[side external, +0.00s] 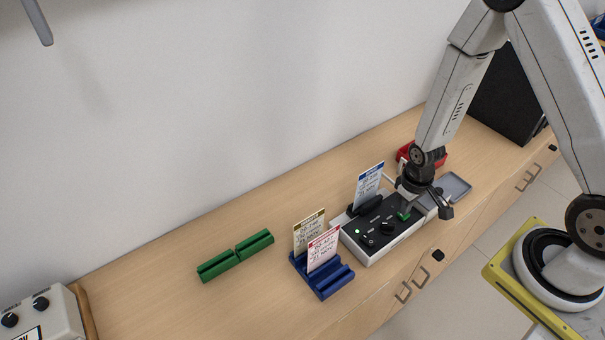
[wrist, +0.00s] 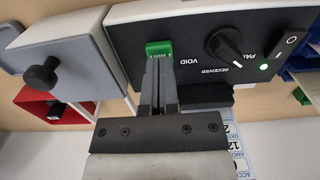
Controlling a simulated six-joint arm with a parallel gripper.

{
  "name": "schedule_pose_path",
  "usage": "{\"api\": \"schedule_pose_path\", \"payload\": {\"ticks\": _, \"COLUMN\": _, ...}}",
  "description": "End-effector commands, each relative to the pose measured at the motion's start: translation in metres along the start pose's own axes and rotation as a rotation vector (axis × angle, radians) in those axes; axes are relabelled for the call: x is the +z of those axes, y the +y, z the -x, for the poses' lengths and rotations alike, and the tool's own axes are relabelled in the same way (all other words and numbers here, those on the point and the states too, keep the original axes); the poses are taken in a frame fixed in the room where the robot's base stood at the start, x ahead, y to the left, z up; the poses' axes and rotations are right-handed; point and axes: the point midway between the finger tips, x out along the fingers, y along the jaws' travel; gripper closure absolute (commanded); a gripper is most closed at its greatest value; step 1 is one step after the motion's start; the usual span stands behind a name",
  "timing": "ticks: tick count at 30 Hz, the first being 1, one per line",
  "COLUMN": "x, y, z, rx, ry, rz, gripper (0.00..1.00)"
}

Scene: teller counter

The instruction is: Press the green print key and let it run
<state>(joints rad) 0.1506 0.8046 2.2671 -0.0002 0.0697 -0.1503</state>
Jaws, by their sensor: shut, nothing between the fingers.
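The white printer box (side external: 378,248) with a black top panel stands on the counter, and a blue-headed card (side external: 368,186) stands upright in the black slot at its back. The green print key (side external: 404,216) is on the panel's right part; it also shows in the wrist view (wrist: 158,47). My gripper (wrist: 158,62) is shut and empty, its fingertips at the key's edge. I cannot tell whether they touch or press it. A black rotary knob (wrist: 224,44) sits beside the key, and a small lamp (wrist: 264,67) glows near the rocker switch (wrist: 292,40).
A blue rack (side external: 322,280) holds two upright cards left of the printer. Two green holders (side external: 216,266) lie farther left. A grey tray (side external: 456,186), a red bin (side external: 404,152) and a dark panel (side external: 504,98) are to the right. The counter's left part is mostly clear.

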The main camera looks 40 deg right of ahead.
Motion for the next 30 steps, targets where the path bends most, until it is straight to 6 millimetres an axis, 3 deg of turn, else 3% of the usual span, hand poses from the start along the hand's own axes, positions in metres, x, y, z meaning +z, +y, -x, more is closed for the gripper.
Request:
{"api": "schedule_pose_path", "payload": {"ticks": 17, "x": 0.0004, "y": -0.0001, "z": -0.0084, "rx": 0.0, "ry": 0.0, "rz": 0.0, "gripper": 1.0}}
{"api": "schedule_pose_path", "payload": {"ticks": 30, "x": -0.0004, "y": 0.0001, "z": 0.0008, "rx": 0.0, "ry": 0.001, "rz": 0.0, "gripper": 1.0}}
